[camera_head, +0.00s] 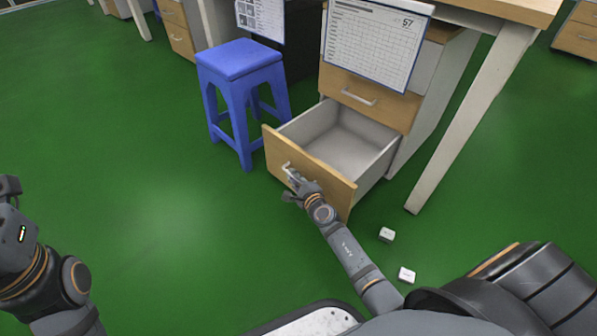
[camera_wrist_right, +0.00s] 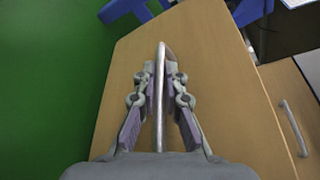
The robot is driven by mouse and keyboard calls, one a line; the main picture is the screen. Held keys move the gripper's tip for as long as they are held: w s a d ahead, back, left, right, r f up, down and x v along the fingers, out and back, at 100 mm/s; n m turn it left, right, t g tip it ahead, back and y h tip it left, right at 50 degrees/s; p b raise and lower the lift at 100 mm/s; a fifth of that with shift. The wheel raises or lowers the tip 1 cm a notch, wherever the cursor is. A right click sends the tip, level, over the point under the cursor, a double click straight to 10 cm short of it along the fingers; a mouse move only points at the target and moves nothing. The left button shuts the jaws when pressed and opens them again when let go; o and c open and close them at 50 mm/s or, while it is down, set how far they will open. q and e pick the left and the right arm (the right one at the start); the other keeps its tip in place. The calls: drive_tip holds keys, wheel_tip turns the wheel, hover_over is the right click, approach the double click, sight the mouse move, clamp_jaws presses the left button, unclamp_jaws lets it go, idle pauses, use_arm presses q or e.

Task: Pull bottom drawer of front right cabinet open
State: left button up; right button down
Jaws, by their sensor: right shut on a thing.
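The front right cabinet has its bottom drawer (camera_head: 345,150) pulled well out, and its grey, empty inside shows in the head view. The wooden drawer front (camera_head: 325,180) also shows in the right wrist view (camera_wrist_right: 220,110). My right gripper (camera_head: 293,180) is at the drawer front, shut on the metal bar handle (camera_wrist_right: 161,95). The handle runs between the two fingers in the right wrist view. The upper drawer (camera_head: 370,97) is closed, with its own handle (camera_head: 358,97). My left arm is at the left edge of the head view; its fingertips are not in view.
A blue stool (camera_head: 240,65) stands left of the open drawer, close to its front corner. A white table leg (camera_head: 470,120) is at the right. Two small white blocks (camera_head: 386,235) (camera_head: 407,275) lie on the green floor right of my right arm. The floor at left is clear.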

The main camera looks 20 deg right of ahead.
drive_tip(key=shift+s+f, duration=0.1)
drive_tip(key=c, duration=1.4)
unclamp_jaws()
drive_tip(key=v, duration=1.2)
drive_tip(key=shift+a, duration=0.1)
